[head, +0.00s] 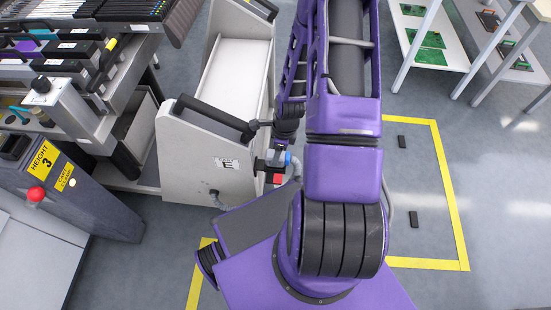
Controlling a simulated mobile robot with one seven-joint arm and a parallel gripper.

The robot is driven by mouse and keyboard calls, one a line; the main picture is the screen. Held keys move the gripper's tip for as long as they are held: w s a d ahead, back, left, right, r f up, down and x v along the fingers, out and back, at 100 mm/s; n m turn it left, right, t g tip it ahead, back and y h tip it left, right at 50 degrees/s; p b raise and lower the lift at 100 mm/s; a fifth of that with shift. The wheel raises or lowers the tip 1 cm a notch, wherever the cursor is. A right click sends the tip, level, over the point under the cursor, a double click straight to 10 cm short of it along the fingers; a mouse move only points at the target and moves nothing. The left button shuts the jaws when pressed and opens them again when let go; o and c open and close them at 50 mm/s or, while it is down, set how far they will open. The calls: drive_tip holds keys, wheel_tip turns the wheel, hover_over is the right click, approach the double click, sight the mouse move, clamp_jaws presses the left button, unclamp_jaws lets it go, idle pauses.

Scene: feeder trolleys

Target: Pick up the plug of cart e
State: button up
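Cart e is the pale grey trolley with a white "E" label, left of my purple arm; its front panel (205,165) faces me. A blue and light-grey connector, which looks like the plug (275,158), shows at the right side of that panel. A grey cable (291,178) curves from it down toward the cart's foot. My gripper (284,139) seems to be the dark end of the arm just above the plug, partly hidden by my own links. Its fingers are too small and covered to tell whether they are open or touching the plug.
A small red block (277,179) sits just below the plug. A machine with a red button (35,194) and a "HEIGHT 3" sign stands at left. A yellow-taped floor bay (447,205) at right is clear except for two small dark blocks. White tables (432,45) stand behind it.

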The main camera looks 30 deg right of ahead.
clamp_jaws()
wheel_tip(320, 180, up, 13)
drive_tip(key=p, duration=0.4)
idle(0.7)
